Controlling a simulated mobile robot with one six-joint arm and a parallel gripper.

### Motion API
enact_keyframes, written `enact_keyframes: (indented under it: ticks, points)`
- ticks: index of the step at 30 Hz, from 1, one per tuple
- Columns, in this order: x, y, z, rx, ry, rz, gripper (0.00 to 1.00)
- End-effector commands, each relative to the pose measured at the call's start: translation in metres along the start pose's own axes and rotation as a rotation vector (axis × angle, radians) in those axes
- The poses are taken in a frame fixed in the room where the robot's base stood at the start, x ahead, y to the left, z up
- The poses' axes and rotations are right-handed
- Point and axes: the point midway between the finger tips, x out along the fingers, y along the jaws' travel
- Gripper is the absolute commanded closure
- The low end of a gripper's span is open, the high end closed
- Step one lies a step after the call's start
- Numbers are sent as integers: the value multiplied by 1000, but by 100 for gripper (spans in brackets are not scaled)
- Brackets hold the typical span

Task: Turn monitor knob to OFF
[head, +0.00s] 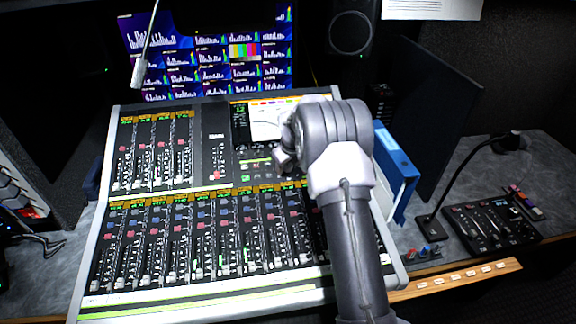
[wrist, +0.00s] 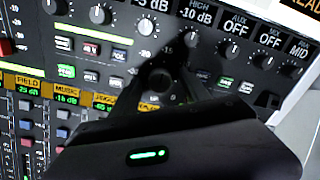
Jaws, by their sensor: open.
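My gripper (head: 285,150) is over the upper middle of the mixing console, and my arm hides part of the panel behind it. In the wrist view my gripper (wrist: 163,80) is open, with dark fingers reaching up the panel. A dark round knob (wrist: 164,86) shows in shadow between the fingers; whether they touch it is unclear. Small knobs stand in a row under displays: a knob (wrist: 228,48) near AUX OFF, another knob (wrist: 262,60) near MX OFF, and one (wrist: 292,71) near MID at the right. No label reading MONITOR is legible, so I cannot tell which knob it is.
The console (head: 88,270) carries rows of faders and lit buttons. A blue binder (head: 395,155) and a dark panel (head: 440,115) stand right of my arm. A small control box (head: 490,222) lies on the right desk.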

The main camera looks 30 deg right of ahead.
Motion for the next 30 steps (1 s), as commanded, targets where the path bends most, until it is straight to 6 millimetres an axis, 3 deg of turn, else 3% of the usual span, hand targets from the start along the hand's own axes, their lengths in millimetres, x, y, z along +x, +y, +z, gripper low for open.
enact_keyframes:
  ticks: [3, 11, 20, 30]
  points:
    - [0, 0, 0, 0, 0, 0, 50]
    - [-1, 0, 0, 0, 0, 0, 100]
    - [0, 0, 0, -31, 0, 1, 100]
    - [0, 0, 0, -255, 0, 9, 100]
